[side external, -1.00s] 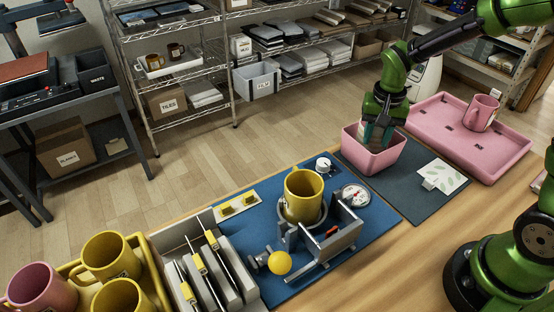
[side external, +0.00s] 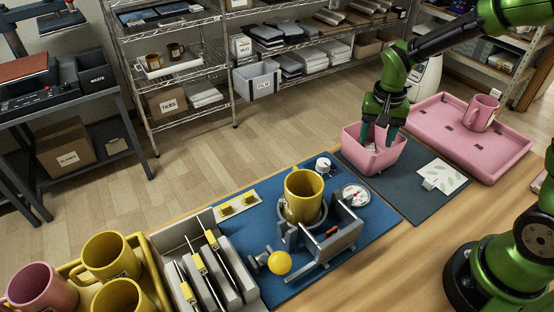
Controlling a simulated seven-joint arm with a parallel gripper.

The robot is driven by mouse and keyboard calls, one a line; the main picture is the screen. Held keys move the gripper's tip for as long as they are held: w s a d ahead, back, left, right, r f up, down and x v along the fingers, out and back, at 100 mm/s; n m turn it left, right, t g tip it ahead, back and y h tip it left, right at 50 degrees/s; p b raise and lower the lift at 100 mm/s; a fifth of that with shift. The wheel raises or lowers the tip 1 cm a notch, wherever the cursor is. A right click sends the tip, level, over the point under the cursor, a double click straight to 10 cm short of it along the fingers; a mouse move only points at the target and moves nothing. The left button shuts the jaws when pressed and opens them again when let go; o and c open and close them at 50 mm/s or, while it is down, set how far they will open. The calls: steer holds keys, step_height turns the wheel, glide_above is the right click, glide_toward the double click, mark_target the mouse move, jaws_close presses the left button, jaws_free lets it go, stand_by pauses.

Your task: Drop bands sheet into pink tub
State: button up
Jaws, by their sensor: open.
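The pink tub (side external: 362,158) stands on the dark mat at the right of the press. My gripper (side external: 378,142) is over the tub with its fingers pointing down, apart, and the tips at or inside its opening. Nothing shows between the fingers. I cannot make out a bands sheet; the inside of the tub is mostly hidden by the wall and my fingers. A white sheet with a green leaf pattern (side external: 452,176) lies on the mat, right of the tub.
A yellow mug (side external: 304,194) sits in the press on the blue mat (side external: 262,205). A grey rack (side external: 226,262) holds upright plates with yellow tabs. A pink tray (side external: 490,150) with a pink mug (side external: 482,112) is behind right. Several mugs stand in a yellow tray at lower left.

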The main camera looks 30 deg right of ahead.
steer(key=o, duration=0.3)
steer(key=shift+r, duration=0.45)
steer(key=shift+o, duration=0.4)
steer(key=shift+r, duration=2.55)
steer(key=s+a+r+n+t+y, duration=0.1)
steer(key=s+a+r+n+t, duration=0.1)
steer(key=s+r, duration=0.3)
steer(key=s+a+r+n+t+y, duration=0.1)
steer(key=s+a+r+n+t, duration=0.2)
steer(key=s, duration=0.6)
step_height(320, 180, up, 2)
steer(key=shift+a+t+y, duration=0.3)
steer(key=shift+a+t, duration=0.5)
steer(key=shift+a, duration=0.4)
